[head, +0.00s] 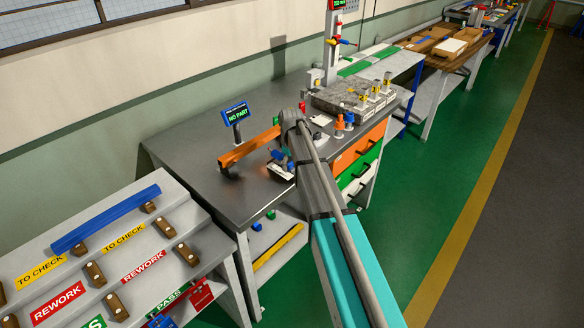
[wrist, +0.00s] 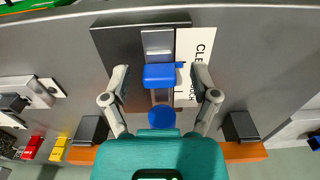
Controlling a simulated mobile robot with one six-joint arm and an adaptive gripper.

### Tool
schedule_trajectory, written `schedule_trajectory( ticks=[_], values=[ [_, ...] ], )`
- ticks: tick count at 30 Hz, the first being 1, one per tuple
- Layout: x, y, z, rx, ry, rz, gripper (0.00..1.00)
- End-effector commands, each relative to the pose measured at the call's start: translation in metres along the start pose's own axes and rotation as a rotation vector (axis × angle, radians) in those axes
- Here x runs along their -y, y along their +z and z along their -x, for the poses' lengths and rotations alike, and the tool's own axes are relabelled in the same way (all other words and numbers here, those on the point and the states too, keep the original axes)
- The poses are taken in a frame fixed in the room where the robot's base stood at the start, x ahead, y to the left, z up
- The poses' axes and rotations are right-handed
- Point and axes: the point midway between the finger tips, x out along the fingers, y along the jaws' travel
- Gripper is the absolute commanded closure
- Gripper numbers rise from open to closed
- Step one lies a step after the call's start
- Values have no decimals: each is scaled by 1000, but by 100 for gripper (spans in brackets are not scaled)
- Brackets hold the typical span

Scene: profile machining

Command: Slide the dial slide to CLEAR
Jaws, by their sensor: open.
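The dial slide (wrist: 159,76) is a blue block on a grey vertical track in the wrist view. Its small blue pointer lies on a white label strip (wrist: 187,85), just below the word CLEAR and above a partly hidden word ending in "CH". My gripper (wrist: 161,82) is open, with one finger on each side of the slide; I cannot tell whether either touches it. A round blue part (wrist: 162,117) shows below the slide, close to my gripper's body.
An orange profile (head: 248,148) lies on the bench beside my gripper. A display (head: 237,115) reading NO PART stands behind it. A grey stone block (head: 352,94) with fittings is at the bench's right. A stepped rack (head: 105,240) with a blue profile stands left. The bench's left part is clear.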

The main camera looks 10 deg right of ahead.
Motion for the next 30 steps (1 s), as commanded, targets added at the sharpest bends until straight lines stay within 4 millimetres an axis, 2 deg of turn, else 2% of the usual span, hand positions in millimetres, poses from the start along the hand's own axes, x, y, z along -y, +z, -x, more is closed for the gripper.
schedule_trajectory(
  ticks=[9, 30],
  values=[
    [-1, -13, 0, -1, 0, 0, 23],
    [0, -10, 58, -1, 0, 0, 23]
  ],
)
